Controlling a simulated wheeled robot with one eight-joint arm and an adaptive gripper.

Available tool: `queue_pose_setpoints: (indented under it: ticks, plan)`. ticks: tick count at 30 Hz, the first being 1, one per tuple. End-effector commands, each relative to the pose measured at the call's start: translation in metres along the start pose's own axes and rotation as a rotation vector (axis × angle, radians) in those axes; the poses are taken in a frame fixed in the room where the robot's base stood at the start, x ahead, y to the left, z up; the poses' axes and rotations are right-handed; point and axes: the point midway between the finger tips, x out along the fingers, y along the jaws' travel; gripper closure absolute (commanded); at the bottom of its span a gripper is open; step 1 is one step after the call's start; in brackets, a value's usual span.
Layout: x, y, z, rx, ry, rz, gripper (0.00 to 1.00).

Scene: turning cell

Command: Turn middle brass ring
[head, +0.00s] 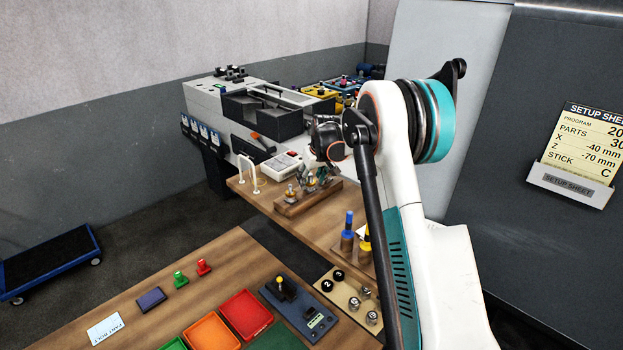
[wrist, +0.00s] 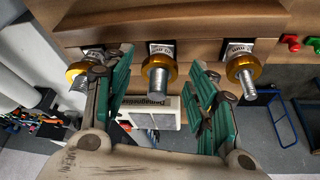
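Three brass rings sit on threaded studs in a row along a wooden block (head: 290,209). The middle brass ring (wrist: 158,63) shows in the centre of the wrist view, with its stud pointing toward the bottom of the picture. My gripper (wrist: 161,68) is open, with one green-padded finger on each side of the middle ring and visible gaps between. The left finger passes close to the left brass ring (wrist: 79,69). The right brass ring (wrist: 240,62) is beyond the right finger. In the head view my gripper (head: 318,178) is over the block and partly hides the rings.
A white demagnetiser box (head: 283,164) and a white wire stand (head: 250,175) are beside the block. Blue and yellow pegs (head: 348,225) stand nearer on the same bench. Red and orange trays (head: 246,314) lie on the front table.

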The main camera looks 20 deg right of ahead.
Motion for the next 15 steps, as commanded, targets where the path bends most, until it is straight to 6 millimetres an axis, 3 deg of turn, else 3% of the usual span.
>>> queue_pose_setpoints:
  ticks: [1, 4, 5, 15]
  plan:
    - [-0.0001, 0.0, 0.0, 0.0, 0.0, 0.0, 0.64]
    - [-0.0002, 0.0001, 0.0, 0.0, 0.0, 0.0, 0.86]
    - [-0.0002, 0.0001, 0.0, 0.0, 0.0, 0.0, 0.9]
    - [0.0027, -0.0018, 0.0014, 0.088, 0.0, 0.037, 0.9]
